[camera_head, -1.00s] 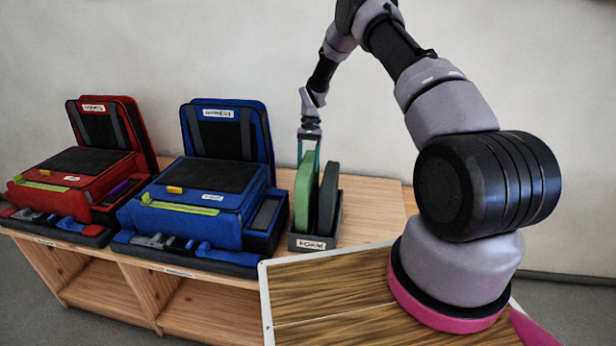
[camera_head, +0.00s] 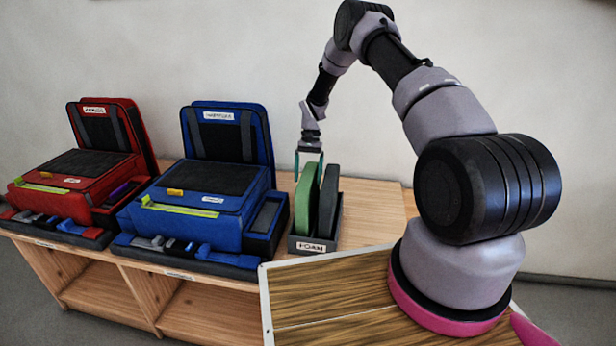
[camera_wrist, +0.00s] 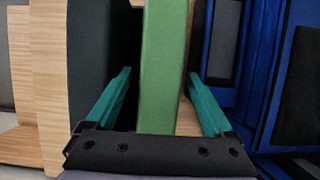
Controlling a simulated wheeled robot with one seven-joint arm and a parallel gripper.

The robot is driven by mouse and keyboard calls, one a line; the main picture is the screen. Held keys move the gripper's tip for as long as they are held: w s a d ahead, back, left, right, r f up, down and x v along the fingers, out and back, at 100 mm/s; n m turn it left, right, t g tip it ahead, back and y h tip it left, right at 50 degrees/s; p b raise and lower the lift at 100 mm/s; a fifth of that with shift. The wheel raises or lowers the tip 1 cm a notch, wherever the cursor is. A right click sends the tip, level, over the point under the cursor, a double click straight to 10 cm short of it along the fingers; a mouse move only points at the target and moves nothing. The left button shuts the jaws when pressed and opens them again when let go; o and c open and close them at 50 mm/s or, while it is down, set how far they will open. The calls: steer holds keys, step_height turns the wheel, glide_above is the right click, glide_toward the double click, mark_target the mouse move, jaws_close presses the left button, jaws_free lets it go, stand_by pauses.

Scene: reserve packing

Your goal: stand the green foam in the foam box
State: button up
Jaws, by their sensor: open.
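The green foam (camera_head: 304,200) stands upright in the left part of the dark foam box (camera_head: 313,246), which has a FOAM label on its front. In the wrist view the green foam (camera_wrist: 162,65) runs between my two teal fingers, with a gap on each side. My gripper (camera_head: 309,168) is open, with its fingertips around the top of the foam and not pressing on it. A dark grey foam piece (camera_head: 328,200) stands upright beside the green one in the same box. The bottom of the green foam is hidden by the box front.
A blue case (camera_head: 200,205) with its lid raised stands just left of the foam box. A red case (camera_head: 80,175), also open, stands farther left. Bare wooden shelf top (camera_head: 375,210) lies right of the box. A wall is behind.

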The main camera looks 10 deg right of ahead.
steer(key=v, duration=1.2)
steer(key=s+r+t, duration=0.2)
steer(key=s+r, duration=0.1)
steer(key=r, duration=1.3)
steer(key=s+d+r+t, duration=0.2)
steer(key=s+r+t, duration=0.1)
steer(key=s+r, duration=0.95)
steer(key=s+d+r+t, duration=0.1)
steer(key=s+r+t, duration=0.2)
steer(key=s, duration=0.9)
steer(key=s+d+r+t, duration=0.1)
steer(key=s+r+t, duration=0.2)
steer(key=s, duration=0.8)
steer(key=shift+s+r, duration=0.35)
steer(key=shift+s, duration=0.05)
